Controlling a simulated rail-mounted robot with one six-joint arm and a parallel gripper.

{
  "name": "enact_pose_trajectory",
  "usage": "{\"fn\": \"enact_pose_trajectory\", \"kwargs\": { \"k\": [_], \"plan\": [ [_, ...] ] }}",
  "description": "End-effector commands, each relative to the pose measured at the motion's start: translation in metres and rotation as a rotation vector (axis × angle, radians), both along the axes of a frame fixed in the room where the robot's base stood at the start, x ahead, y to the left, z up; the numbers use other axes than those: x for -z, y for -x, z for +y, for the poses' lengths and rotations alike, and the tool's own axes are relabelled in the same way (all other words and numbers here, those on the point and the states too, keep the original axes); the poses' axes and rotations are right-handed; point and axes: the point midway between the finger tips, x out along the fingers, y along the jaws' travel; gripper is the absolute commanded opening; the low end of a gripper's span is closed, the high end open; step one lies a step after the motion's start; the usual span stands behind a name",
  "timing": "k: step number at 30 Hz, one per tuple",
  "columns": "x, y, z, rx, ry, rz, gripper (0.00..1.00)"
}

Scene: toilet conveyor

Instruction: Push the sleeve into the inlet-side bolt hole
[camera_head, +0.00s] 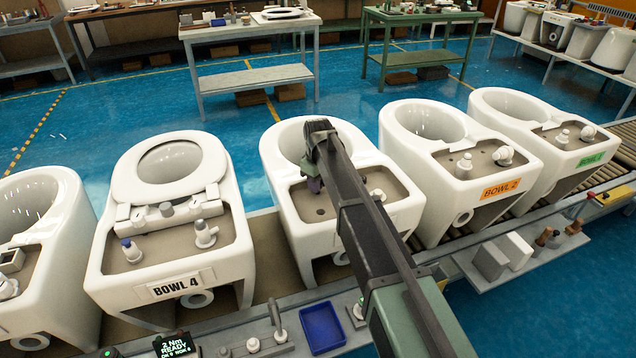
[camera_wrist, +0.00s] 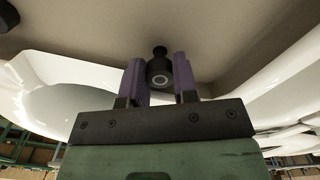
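The middle bowl (camera_head: 290,150) is white with a grey-brown deck at its near end. My arm reaches over it and hides much of the deck and any label. My gripper (camera_head: 314,185) is low over the left part of this deck. In the wrist view, my gripper's purple fingers (camera_wrist: 159,82) stand on both sides of a dark sleeve (camera_wrist: 159,73) with a pale ring on its end, and seem to touch it. A dark round spot (camera_wrist: 160,51) shows just beyond the sleeve; I cannot tell if it is the bolt hole. A small dark hole (camera_head: 320,211) shows on the deck near my gripper.
Bowl 4 (camera_head: 168,240) stands left, with seat and fittings. Bowl 2 (camera_head: 440,150) and another bowl (camera_head: 545,135) stand right. A white fitting (camera_head: 377,195) stands on the middle deck beside my arm. A blue tray (camera_head: 322,328) lies on the front ledge.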

Motion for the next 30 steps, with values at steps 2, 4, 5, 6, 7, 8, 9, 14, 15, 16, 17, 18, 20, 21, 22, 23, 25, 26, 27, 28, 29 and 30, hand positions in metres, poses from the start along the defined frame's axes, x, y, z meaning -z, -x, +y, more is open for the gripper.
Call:
{"fn": "enact_pose_trajectory", "kwargs": {
  "k": [2, 4, 5, 6, 7, 8, 9, 14, 15, 16, 17, 18, 20, 21, 22, 23, 25, 26, 27, 28, 29, 30],
  "plan": [
    [0.000, 0.000, 0.000, 0.000, 0.000, 0.000, 0.38],
    [0.000, 0.000, 0.000, 0.000, 0.000, 0.000, 0.48],
    [0.000, 0.000, 0.000, 0.000, 0.000, 0.000, 0.53],
    [0.000, 0.000, 0.000, 0.000, 0.000, 0.000, 0.57],
    [0.000, 0.000, 0.000, 0.000, 0.001, -0.001, 0.57],
    [0.000, -0.001, 0.000, 0.000, 0.001, -0.001, 0.57],
    [0.000, -0.001, 0.000, 0.001, 0.000, -0.001, 0.57],
    [0.000, -0.001, 0.000, 0.001, 0.001, -0.003, 0.57],
    [0.000, -0.002, 0.000, 0.001, 0.001, -0.003, 0.57],
    [-0.001, -0.002, 0.000, 0.001, 0.000, -0.004, 0.57],
    [-0.001, -0.002, 0.000, 0.001, 0.000, -0.004, 0.57],
    [-0.003, -0.002, -0.001, 0.001, 0.000, -0.004, 0.57],
    [-0.008, -0.002, 0.000, 0.001, 0.001, -0.004, 0.57],
    [-0.014, -0.002, 0.000, 0.001, 0.001, -0.004, 0.57],
    [-0.019, -0.002, 0.000, 0.001, 0.000, -0.005, 0.57],
    [-0.025, -0.002, 0.000, 0.000, 0.000, -0.005, 0.57],
    [-0.041, -0.002, 0.001, 0.000, -0.001, -0.006, 0.57],
    [-0.049, -0.002, 0.001, -0.001, -0.001, -0.006, 0.57],
    [-0.060, -0.002, 0.001, -0.001, -0.001, -0.004, 0.57],
    [-0.068, -0.001, 0.001, -0.001, -0.001, -0.004, 0.57],
    [-0.076, -0.001, 0.001, -0.001, 0.000, -0.003, 0.57],
    [-0.086, 0.000, 0.001, -0.001, 0.000, -0.003, 0.57]
  ]
}}
